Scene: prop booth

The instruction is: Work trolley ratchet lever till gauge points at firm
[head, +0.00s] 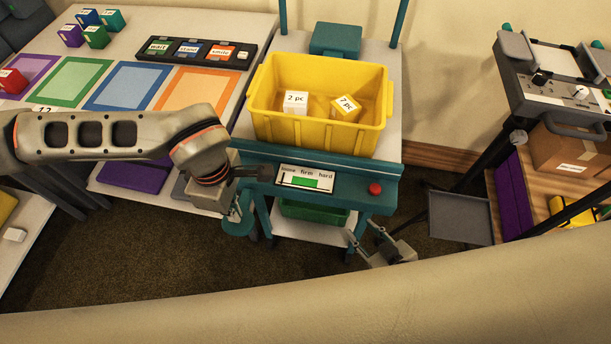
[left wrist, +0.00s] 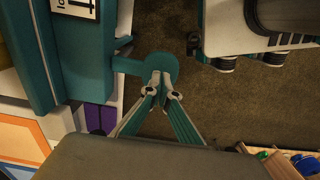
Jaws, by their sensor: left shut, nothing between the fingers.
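The teal trolley (head: 335,197) carries a white gauge (head: 305,178) on its front, marked none, firm and hard, with a green band under firm. Its dark needle appears near the none end. A teal lever with a round, flat end (left wrist: 160,66) sticks out from the trolley's side; it also shows in the head view (head: 237,227), partly covered. My left gripper (left wrist: 160,78) is shut and empty, its fingertips over the lever's round end; I cannot tell if they touch it. My right gripper (head: 362,232) is open and empty in front of the trolley.
A yellow bin (head: 318,128) with two labelled blocks stands on the trolley. A red button (head: 375,188) sits right of the gauge. A table (head: 205,25) with coloured squares is at left. A small grey tray (head: 460,218) and an equipment cart (head: 560,95) stand at right.

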